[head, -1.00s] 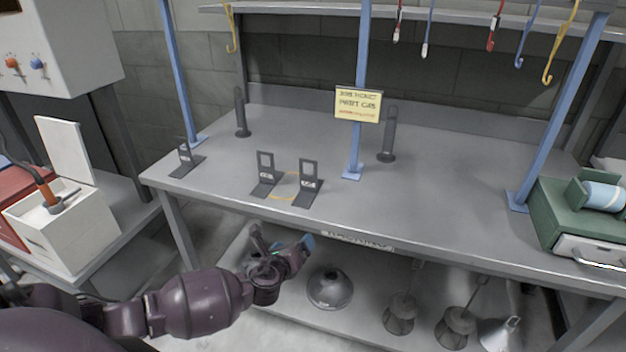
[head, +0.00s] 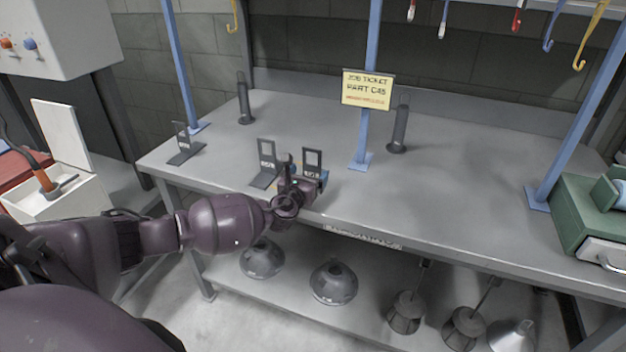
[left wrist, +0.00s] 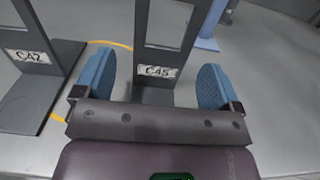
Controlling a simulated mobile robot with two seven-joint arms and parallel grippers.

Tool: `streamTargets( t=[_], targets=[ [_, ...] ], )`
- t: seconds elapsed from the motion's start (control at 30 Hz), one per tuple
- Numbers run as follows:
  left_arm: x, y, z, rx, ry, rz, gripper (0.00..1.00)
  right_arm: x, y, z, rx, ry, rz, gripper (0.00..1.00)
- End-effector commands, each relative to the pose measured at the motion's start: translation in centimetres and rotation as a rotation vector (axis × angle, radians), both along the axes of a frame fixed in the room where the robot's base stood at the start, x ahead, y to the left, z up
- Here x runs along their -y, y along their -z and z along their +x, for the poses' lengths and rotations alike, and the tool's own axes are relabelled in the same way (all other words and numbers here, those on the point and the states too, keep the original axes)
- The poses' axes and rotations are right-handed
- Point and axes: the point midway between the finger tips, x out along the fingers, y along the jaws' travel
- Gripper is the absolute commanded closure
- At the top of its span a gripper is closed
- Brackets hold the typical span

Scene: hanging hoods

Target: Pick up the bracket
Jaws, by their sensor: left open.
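Dark grey brackets, each an upright frame on a flat base, stand on the grey workbench (head: 440,200). The bracket labelled C45 (head: 313,156) is partly hidden by my left gripper (head: 304,182) in the head view. In the left wrist view, the C45 bracket (left wrist: 157,71) stands upright between the two blue fingers of my open left gripper (left wrist: 156,82), with a gap on each side. The bracket labelled C42 (head: 266,150) stands just left of it, also in the left wrist view (left wrist: 27,56). Another bracket (head: 183,140) is at the bench's left end. My right gripper is not in view.
A job ticket (head: 367,90) reading PART C45 hangs on a blue post (head: 363,140). Two dark upright posts (head: 244,98) (head: 399,128) stand farther back. Hooks hang overhead; metal hoods (head: 334,284) sit on the lower shelf. The bench's right middle is clear.

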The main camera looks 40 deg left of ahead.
Motion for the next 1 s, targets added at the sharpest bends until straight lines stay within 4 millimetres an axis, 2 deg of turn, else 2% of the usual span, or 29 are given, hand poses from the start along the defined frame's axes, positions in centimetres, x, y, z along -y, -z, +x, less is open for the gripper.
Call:
streamTargets(
  t=[0.23,0.4,0.7,0.77,1.0],
  targets=[
    [-0.8,0.7,3.1,-0.005,0.0,0.001,0.11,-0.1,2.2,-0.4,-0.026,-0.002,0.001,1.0],
    [-1.1,0.4,4.6,-0.004,0.001,-0.001,0.11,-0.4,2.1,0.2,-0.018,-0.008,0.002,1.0],
    [-1.2,0.0,4.8,-0.001,0.0,-0.001,0.11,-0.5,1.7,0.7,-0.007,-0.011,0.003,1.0],
    [-1.2,0.0,4.8,-0.001,0.0,-0.001,0.18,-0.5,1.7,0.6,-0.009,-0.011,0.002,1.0],
    [-1.2,0.0,4.8,-0.001,0.0,-0.001,0.55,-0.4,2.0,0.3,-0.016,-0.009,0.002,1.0]
  ],
)
